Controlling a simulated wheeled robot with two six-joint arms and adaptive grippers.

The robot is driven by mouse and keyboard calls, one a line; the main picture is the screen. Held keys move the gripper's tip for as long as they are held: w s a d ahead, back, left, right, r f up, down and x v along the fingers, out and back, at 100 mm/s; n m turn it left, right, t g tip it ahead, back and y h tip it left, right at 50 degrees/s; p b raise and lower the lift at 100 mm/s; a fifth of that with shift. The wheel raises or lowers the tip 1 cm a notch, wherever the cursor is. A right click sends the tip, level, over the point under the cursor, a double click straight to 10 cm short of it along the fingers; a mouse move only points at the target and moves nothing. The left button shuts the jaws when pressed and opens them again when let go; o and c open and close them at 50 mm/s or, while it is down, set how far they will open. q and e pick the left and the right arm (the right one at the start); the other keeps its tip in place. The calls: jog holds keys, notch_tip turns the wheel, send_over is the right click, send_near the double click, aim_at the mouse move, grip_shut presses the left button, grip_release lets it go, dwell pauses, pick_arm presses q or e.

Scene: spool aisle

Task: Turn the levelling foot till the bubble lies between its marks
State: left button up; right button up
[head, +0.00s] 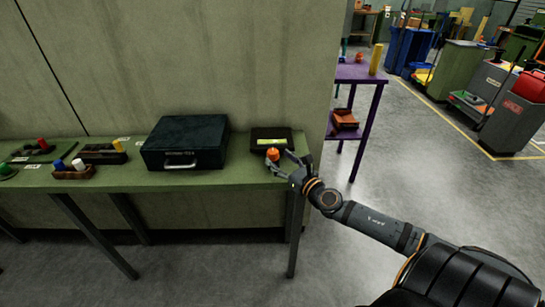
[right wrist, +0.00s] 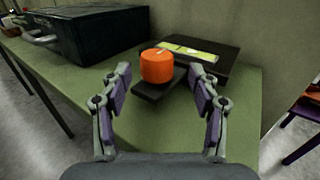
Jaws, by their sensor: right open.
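The levelling foot is an orange knob (head: 273,154) with a pale mark on top, at the front of a black base (head: 260,146) on the green bench. In the right wrist view the orange knob (right wrist: 157,66) stands upright on a small black ledge. A yellow-green level vial (right wrist: 187,51) lies on the black base behind it; the bubble is too small to make out. My right gripper (head: 283,163) is open at the knob, and in the wrist view its fingers (right wrist: 163,91) are spread on either side, just short of the knob. My left gripper is not in view.
A dark case (head: 186,143) with a handle sits left of the base on the green bench (head: 235,178). Small trays with coloured knobs lie farther left. A wall stands close behind. A purple shelf (head: 358,73) is to the right, past clear floor.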

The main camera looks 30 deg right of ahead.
aim_at(277, 157)
jog(key=w+p, duration=0.2)
jog(key=w, duration=0.1)
jog(key=shift+a+r, duration=0.15)
jog(key=shift+r, duration=0.25)
jog(key=shift+w+f, duration=0.1)
jog(key=shift+w, duration=0.15)
jog(key=shift+w+a+f, duration=0.1)
jog(key=shift+w, duration=0.05)
jog(key=c, duration=1.2)
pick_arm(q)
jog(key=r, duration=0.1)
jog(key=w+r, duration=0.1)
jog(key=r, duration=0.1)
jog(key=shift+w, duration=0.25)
